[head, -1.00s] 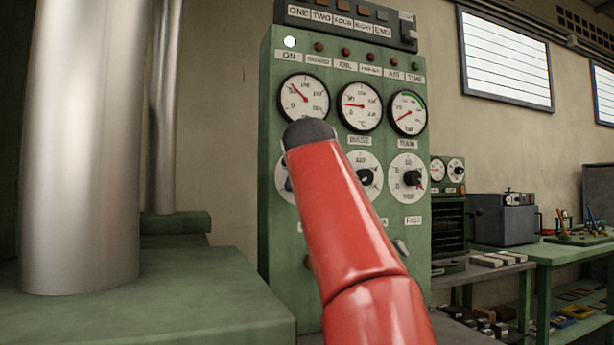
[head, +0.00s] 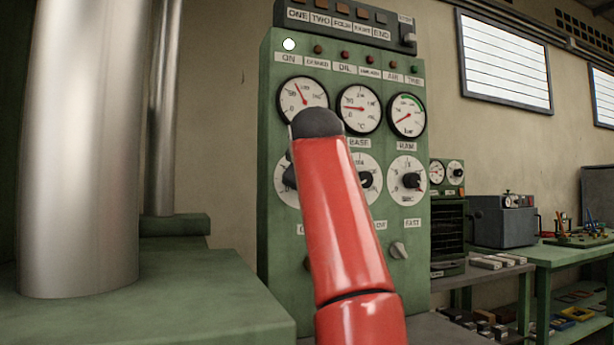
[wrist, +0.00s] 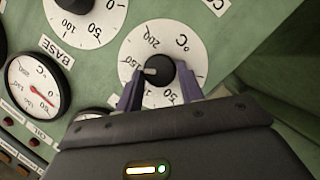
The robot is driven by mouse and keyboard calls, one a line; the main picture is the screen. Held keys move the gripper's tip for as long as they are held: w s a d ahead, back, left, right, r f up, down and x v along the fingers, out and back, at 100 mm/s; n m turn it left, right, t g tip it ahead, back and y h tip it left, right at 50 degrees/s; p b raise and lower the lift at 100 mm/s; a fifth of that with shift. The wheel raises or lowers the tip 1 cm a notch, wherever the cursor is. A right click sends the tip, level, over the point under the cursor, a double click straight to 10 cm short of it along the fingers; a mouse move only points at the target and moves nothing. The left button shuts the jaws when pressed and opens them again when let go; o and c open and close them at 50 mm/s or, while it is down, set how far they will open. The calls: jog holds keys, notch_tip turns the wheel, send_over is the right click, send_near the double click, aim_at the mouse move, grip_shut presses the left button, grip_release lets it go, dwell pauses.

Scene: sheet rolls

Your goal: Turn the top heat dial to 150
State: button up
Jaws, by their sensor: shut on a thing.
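The top heat dial (wrist: 136,45) is a white round scale with a black knob (wrist: 160,75), seen upside down in the wrist view. The knob's pale pointer mark points left in that view, at or very near the 150 figure. My gripper (wrist: 160,83) is shut on the knob, one purple finger on each side. In the head view, my red arm hides most of the top dial (head: 280,186) and my fingers. The left gauge (head: 302,96) above it has its red needle leaning up and left.
The BASE dial (head: 369,168) and RAM dial (head: 407,181) sit to the right on the green panel (head: 270,240). A small knob (head: 398,250) is below them. A large metal column (head: 80,150) stands at left. A bench (head: 560,255) stands at right.

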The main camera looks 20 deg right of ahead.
jog(key=shift+f, duration=0.25)
jog(key=o, duration=1)
jog(key=shift+d, duration=0.1)
jog(key=shift+r, duration=0.15)
jog(key=shift+b+v, duration=0.75)
jog(key=shift+v, duration=3.15)
